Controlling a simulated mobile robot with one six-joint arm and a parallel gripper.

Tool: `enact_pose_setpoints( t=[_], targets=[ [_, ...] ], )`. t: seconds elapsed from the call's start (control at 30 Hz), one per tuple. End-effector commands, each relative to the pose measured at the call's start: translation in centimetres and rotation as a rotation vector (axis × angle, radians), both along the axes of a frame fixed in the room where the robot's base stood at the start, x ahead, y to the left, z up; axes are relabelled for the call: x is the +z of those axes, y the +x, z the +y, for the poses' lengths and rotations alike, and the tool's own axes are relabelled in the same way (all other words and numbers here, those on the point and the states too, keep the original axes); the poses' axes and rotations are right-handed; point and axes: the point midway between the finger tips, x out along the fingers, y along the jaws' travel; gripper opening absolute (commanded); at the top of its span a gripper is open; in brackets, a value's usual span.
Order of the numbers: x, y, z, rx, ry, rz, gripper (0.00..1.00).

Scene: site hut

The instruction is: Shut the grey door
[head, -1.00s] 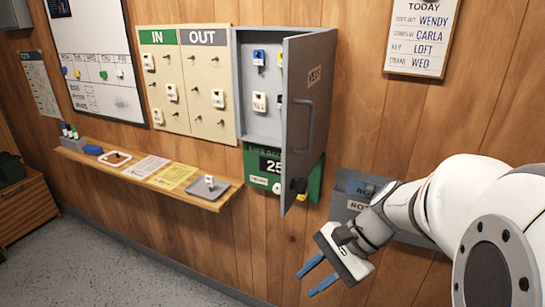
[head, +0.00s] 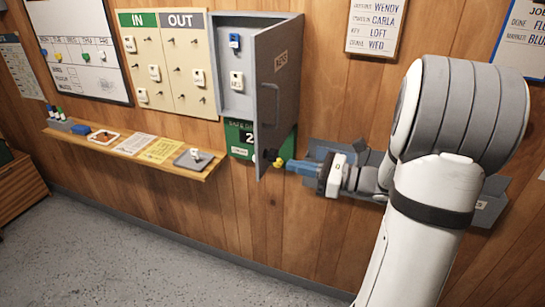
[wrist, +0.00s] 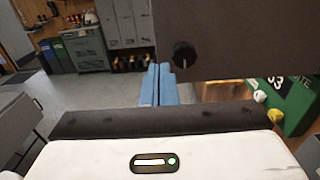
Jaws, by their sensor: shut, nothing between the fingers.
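The grey door (head: 279,95) of the grey key cabinet (head: 237,72) stands open, swung out from the wall, with a handle and a label on its outer face. A black knob (head: 270,155) sits low on the door. The door also fills the top right of the wrist view (wrist: 235,38), where the knob (wrist: 184,54) shows too. My gripper (head: 290,166) is shut and empty, to the right of the door's lower part. Its blue fingertips (wrist: 159,78) show just left of the knob in the wrist view. I cannot tell whether they touch the door.
A shelf (head: 120,152) with papers and a small tray runs along the wall at left. The IN/OUT key board (head: 162,62) hangs left of the cabinet. A green sign (head: 239,140) is below it. A grey wall holder (head: 490,203) is partly behind my arm. The floor is clear.

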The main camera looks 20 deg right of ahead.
Motion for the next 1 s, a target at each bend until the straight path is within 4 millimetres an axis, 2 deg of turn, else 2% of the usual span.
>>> enact_pose_setpoints(
  t=[0.03, 0.2, 0.4, 1.0],
  targets=[
    [0.3, 0.6, 1.0, 0.005, 0.002, 0.001, 0.00],
    [0.3, 2.3, 3.5, 0.004, 0.000, 0.002, 0.00],
    [0.1, 3.5, 5.1, 0.001, -0.001, 0.000, 0.00],
    [0.0, 4.0, 5.3, -0.010, -0.002, -0.001, 0.00]
  ],
)
